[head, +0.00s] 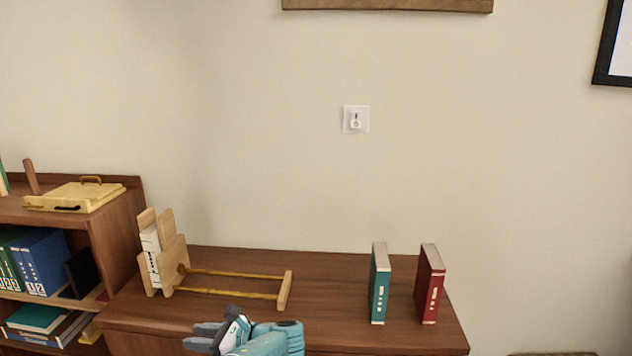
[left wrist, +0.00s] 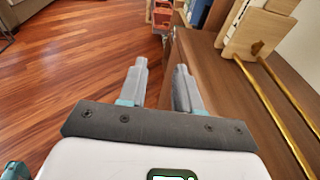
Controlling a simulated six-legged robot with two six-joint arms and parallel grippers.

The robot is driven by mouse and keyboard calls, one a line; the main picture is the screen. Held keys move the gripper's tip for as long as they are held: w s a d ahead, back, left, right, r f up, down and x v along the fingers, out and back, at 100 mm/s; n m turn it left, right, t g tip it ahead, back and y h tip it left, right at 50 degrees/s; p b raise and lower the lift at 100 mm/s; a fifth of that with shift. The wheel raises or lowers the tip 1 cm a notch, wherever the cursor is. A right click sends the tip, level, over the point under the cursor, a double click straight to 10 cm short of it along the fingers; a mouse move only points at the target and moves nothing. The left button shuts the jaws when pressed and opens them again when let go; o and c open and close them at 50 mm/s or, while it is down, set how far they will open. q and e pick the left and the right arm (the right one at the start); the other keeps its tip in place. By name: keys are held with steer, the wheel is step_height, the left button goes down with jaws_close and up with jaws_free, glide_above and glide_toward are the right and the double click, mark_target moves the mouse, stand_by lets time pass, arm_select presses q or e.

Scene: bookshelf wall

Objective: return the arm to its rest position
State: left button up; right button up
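My left gripper (head: 200,337) shows at the bottom of the head view, in front of the cabinet top. In the left wrist view its two grey fingers (left wrist: 160,70) stand apart with nothing between them. The fingers point along the cabinet's front edge, with the wooden floor below. The gripper is apart from the books and the wooden rack. My right gripper is in neither view.
The cabinet top (head: 330,267) holds a wooden book rack (head: 284,290) with a white book (head: 152,255), an upright teal book (head: 380,285) and a red book (head: 430,285). A bookshelf (head: 120,225) stands left.

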arm_select(q)
steer(key=s+d+f+g+h, duration=0.1)
steer(key=s+f+h, duration=0.25)
steer(key=f, duration=0.55)
steer(key=s+d+f+h, duration=0.1)
steer(key=s+f+h, duration=0.25)
steer(key=f, duration=0.55)
steer(key=s+d+f+n+g+h, duration=0.3)
steer(key=s+d+f+h, duration=0.2)
steer(key=s+f, duration=0.35)
steer(key=s+d+n+h, duration=0.3)
steer(key=s+n+h, duration=0.1)
steer(key=s+n, duration=0.5)
steer(key=s+d+n+t+h, duration=0.1)
steer(key=s+d+n+h, duration=0.2)
steer(key=s+n, duration=0.7)
steer(key=shift+s+d+r+n+t+h, duration=0.3)
steer(key=shift+s+h, duration=0.1)
steer(key=shift+s, duration=0.1)
